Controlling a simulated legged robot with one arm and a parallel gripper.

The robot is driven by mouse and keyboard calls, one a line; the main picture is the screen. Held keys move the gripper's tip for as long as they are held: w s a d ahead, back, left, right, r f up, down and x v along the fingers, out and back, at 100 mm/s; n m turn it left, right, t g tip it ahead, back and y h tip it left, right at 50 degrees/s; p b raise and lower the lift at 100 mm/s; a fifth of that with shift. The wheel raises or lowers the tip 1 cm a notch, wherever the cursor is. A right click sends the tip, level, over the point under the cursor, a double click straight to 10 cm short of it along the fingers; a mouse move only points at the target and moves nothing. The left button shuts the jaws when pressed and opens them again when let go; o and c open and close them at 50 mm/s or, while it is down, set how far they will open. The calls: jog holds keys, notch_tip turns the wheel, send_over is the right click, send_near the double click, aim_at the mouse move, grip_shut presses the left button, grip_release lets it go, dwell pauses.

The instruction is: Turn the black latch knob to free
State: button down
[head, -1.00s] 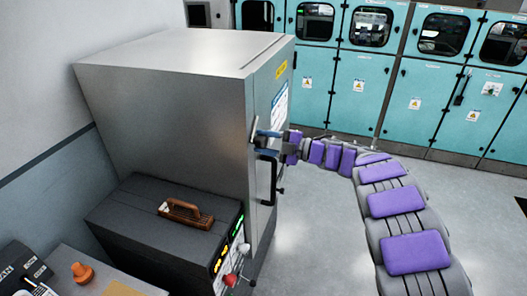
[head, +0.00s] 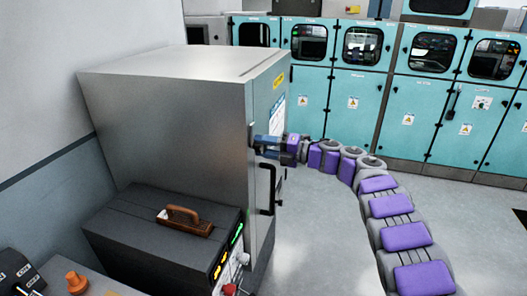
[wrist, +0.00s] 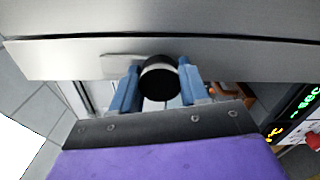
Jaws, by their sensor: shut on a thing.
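The black latch knob (wrist: 159,80) is a round dark disc at the edge of the grey cabinet door in the wrist view. The two blue fingers of my gripper (wrist: 160,88) stand on either side of it, shut on it. In the head view my gripper (head: 266,146) reaches the front of the grey metal cabinet (head: 170,110) from the right, above a black door handle (head: 270,188). The knob itself is hidden by the fingers there. I cannot tell how far the knob is turned.
An orange knob (head: 76,282) sits on the bench at lower left. Teal cabinets (head: 340,110) line the back. The grey floor (head: 320,230) near my arm is clear.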

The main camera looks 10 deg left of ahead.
jog(key=shift+f, duration=0.25)
jog(key=c, duration=0.8)
grip_release()
jog(key=shift+w, duration=0.15)
jog(key=shift+o, duration=1.1)
jog(key=shift+d, duration=0.1)
jog(key=shift+r, duration=0.15)
jog(key=s+d+p, duration=0.1)
jog(key=d+p, duration=0.1)
jog(key=d, duration=1.5)
jog(key=shift+s+d, duration=0.15)
jog(key=shift+d, duration=0.05)
